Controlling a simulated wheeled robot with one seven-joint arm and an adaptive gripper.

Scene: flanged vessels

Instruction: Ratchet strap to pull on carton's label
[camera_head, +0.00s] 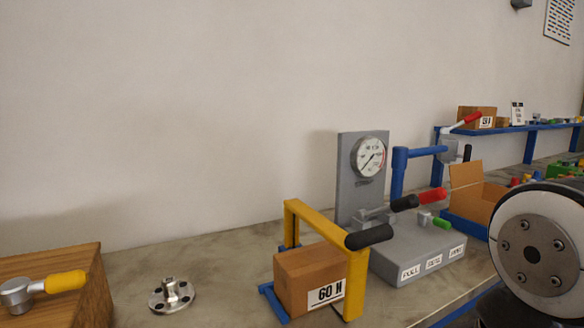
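A brown carton (300,277) with a white label (326,293) reading "60 N" or "60 H" stands on the bench, inside a yellow frame or strap (318,228). A black-gripped lever (369,237) sits at the frame's right top corner. Blue feet show under the carton. Right behind it is a grey unit (420,249) with a round dial gauge (370,157) on an upright plate. Its front tags include one reading "FULL"; the others are too small to read surely. Black and red handles stick out above it. My gripper is not visible; only a round part of my arm shows at right.
A wooden block (75,296) with a yellow-handled lever (50,284) is at lower left. A flanged metal piece (171,295) lies beside it. An open cardboard box (474,195) stands at right, near a blue shelf (500,130) with another labelled carton (477,117).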

